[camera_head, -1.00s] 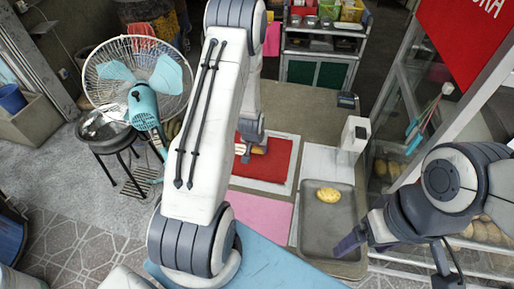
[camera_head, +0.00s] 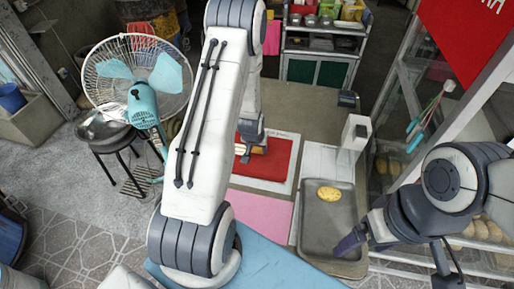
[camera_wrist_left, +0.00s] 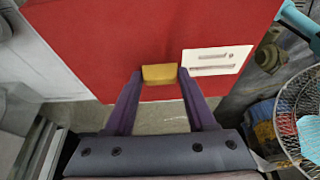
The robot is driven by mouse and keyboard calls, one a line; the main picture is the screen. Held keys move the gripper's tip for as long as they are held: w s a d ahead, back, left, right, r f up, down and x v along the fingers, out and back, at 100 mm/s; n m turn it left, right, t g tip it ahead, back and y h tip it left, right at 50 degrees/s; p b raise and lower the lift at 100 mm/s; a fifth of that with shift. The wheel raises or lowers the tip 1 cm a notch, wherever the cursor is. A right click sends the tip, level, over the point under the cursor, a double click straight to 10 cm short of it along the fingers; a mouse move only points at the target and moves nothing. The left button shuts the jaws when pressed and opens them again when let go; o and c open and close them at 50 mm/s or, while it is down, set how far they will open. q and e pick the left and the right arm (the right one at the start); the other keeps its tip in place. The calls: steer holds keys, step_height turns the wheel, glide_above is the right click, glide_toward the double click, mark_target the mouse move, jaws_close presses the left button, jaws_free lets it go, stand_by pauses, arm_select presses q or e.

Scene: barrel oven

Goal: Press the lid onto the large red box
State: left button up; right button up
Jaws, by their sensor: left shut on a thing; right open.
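A large red surface of the box or its lid (camera_head: 268,166) lies on the counter in the head view, partly hidden behind my left arm. It fills the top of the left wrist view (camera_wrist_left: 110,45), with a white label (camera_wrist_left: 210,61) at right. I cannot tell lid and box apart. My left gripper (camera_head: 244,152) is at the red surface, shut on a small yellow piece (camera_wrist_left: 160,75) at its edge. The piece's link to the lid is unclear. My right gripper (camera_head: 350,243) is open and empty by the grey tray, away from the red surface.
The grey tray (camera_head: 312,235) at right holds a yellow, potato-like item (camera_head: 329,193). A pink sheet (camera_head: 262,215) lies in front of the red surface. A white upright device (camera_head: 354,138) stands behind the tray. A fan (camera_head: 146,112) stands at left, off the counter.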

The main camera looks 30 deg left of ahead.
arm_select(q)
steer(key=o, duration=1.6)
step_height(320, 180, up, 7)
steer(key=p, duration=0.5)
jaws_close()
stand_by(1.1)
